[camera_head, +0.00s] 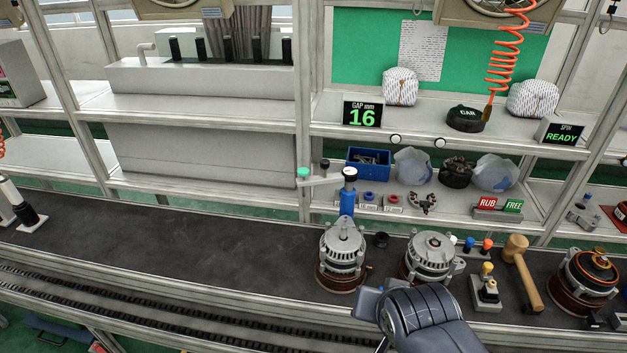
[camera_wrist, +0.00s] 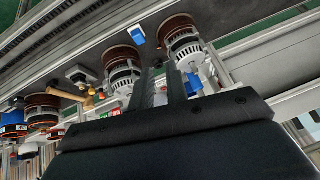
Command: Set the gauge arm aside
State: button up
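The gauge arm (camera_head: 325,180) is a pale horizontal bar on a blue post (camera_head: 347,203), with a green knob (camera_head: 303,173) at its left end and a black-topped white cap at its right. It stands behind an alternator (camera_head: 342,256) on the dark bench. Part of the blue post appears to show past my fingers in the wrist view (camera_wrist: 195,82). My gripper (camera_wrist: 160,78) has its two dark fingers apart with nothing visible between them. In the head view it is low, in front of the alternators, its fingers mostly hidden.
A second alternator (camera_head: 432,258) stands to the right, then a joystick box (camera_head: 487,290), a wooden mallet (camera_head: 522,270) and another alternator (camera_head: 583,280). A display (camera_head: 362,114) on the shelf reads 16. The bench (camera_head: 180,240) is clear to the left.

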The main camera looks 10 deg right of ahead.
jog(key=w+f+t+b, duration=0.1)
jog(key=w+b, duration=0.3)
jog(key=w+f+n+t+b, duration=0.1)
jog(key=w+t+b, duration=0.1)
jog(key=w+b, duration=0.2)
jog(key=w+f+n+t+b, duration=0.1)
jog(key=w+t+b, duration=0.1)
jog(key=w+b, duration=0.3)
jog(key=shift+w+d+f, duration=0.1)
jog(key=shift+w+d, duration=0.15)
jog(key=shift+w, duration=0.05)
grip_shut()
jog(key=n+t+y+b, duration=0.2)
jog(key=n+t+b, duration=0.3)
jog(key=b, duration=0.8)
send_near(322, 182)
jog(key=shift+m+t, duration=0.5)
jog(key=shift+m, duration=0.3)
jog(key=w, duration=0.2)
jog(key=w+b, duration=0.1)
jog(key=w, duration=0.3)
jog(key=shift+w+a+f, duration=0.1)
jog(key=shift+a+f, duration=0.05)
jog(key=shift+a, duration=0.15)
jog(key=shift+w, duration=0.25)
jog(key=shift+w+a, duration=0.2)
jog(key=shift+w, duration=0.55)
jog(key=shift+r, duration=0.35)
